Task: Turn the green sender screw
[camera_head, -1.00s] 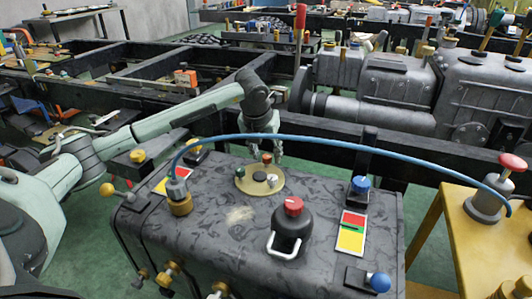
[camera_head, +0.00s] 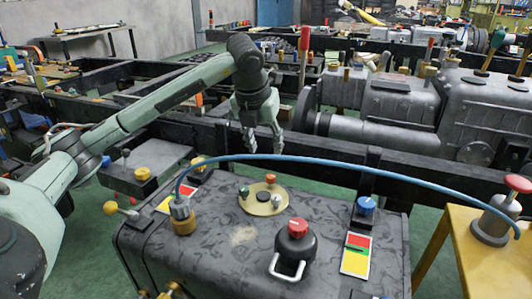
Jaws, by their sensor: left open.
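The green sender screw (camera_head: 244,191) stands on the left side of a round brass plate (camera_head: 254,209) on top of the black tank. An orange-red screw (camera_head: 270,178) and a pale screw (camera_head: 276,200) stand on the same plate, around a dark centre cap (camera_head: 262,196). My left gripper (camera_head: 264,145) is open and empty, pointing down above and beyond the plate in the picture, clear of the screws. My right gripper is not in view.
A blue hose (camera_head: 330,162) arches across the tank between a brass fitting (camera_head: 182,222) and a red-topped pump (camera_head: 492,222) on a yellow table. A black filler cap with a red knob (camera_head: 296,240) stands in front of the plate. Black frame rails lie behind.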

